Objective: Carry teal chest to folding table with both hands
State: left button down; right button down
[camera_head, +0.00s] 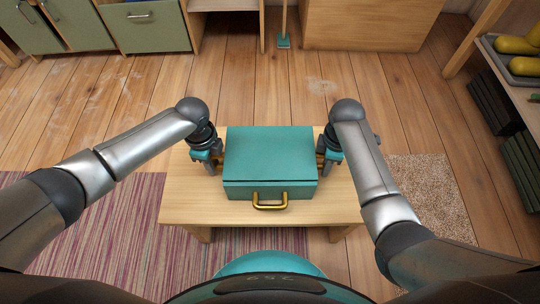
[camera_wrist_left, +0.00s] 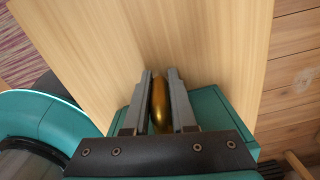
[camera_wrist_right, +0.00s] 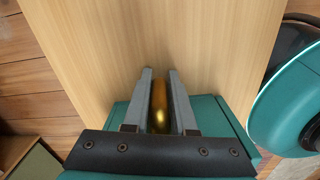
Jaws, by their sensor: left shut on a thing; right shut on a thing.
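The teal chest (camera_head: 270,155) is on a light wooden table (camera_head: 190,205), its lid closed and a brass handle (camera_head: 270,201) on its near side. My left gripper (camera_head: 213,168) is at the chest's left side. In the left wrist view its fingers are shut on a brass side handle (camera_wrist_left: 160,103). My right gripper (camera_head: 324,168) is at the chest's right side. In the right wrist view its fingers are shut on the other brass side handle (camera_wrist_right: 160,105). The chest looks level. Whether its bottom touches the tabletop is hard to tell.
A striped rug (camera_head: 110,225) lies at left and a beige rug (camera_head: 420,190) at right. Green cabinets (camera_head: 150,30) and a wooden box (camera_head: 370,22) stand at the back. A shelf with yellow objects (camera_head: 515,45) and dark crates (camera_head: 495,100) is at right. Bare floor lies beyond the table.

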pick_arm(q)
jog(key=shift+r, duration=0.2)
pick_arm(e)
jog(key=shift+r, duration=0.2)
